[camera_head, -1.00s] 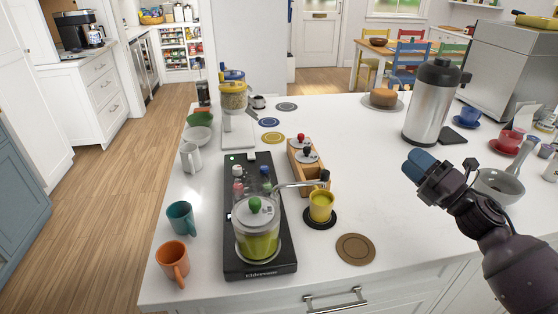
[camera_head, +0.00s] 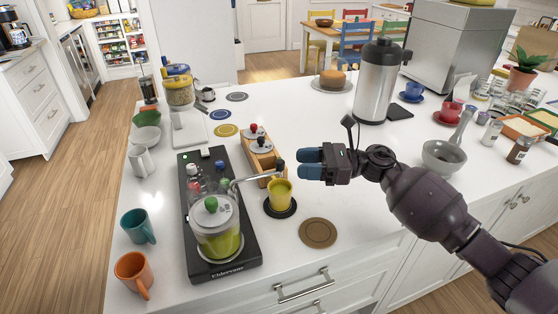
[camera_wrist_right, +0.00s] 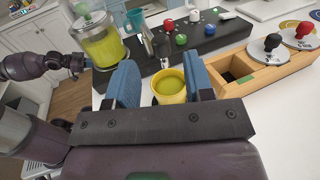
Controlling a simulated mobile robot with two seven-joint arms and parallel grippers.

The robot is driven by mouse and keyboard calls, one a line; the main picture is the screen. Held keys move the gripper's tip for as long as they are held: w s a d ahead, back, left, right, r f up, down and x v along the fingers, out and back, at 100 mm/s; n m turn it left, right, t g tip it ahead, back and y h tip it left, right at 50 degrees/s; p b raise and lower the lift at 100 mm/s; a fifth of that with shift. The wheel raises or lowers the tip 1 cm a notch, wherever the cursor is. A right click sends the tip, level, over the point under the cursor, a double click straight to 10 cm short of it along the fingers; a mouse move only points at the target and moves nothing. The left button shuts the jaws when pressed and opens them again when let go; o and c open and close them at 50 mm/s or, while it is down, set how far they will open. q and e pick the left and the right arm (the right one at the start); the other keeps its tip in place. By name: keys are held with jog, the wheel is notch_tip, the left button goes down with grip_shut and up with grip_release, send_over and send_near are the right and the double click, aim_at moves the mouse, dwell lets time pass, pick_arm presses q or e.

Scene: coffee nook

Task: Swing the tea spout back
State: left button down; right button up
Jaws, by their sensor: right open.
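The tea spout (camera_head: 252,180) is a thin metal tube. It runs from beside the glass tea jar (camera_head: 217,233) on the black machine (camera_head: 228,270) to a dark tip above the yellow cup (camera_head: 280,193). The cup stands on a dark coaster (camera_head: 291,211). My right gripper (camera_head: 310,163) is open and empty, right of the spout's tip and apart from it. In the right wrist view its blue fingers (camera_wrist_right: 162,84) frame the yellow cup, with the tea jar at upper left. My left arm shows at that view's left edge; its jaw state is unclear.
A wooden box with knobbed lids (camera_head: 262,156) stands close behind the spout. A brown coaster (camera_head: 318,232) lies in front. A teal mug (camera_head: 137,226) and an orange mug (camera_head: 133,274) stand left. A grey mortar (camera_head: 444,157) stands right. The counter between is clear.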

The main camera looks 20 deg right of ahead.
aim_at(279, 161)
jog(key=shift+p+x, duration=0.55)
jog(key=shift+x, duration=2.55)
jog(key=shift+c, duration=0.3)
grip_shut()
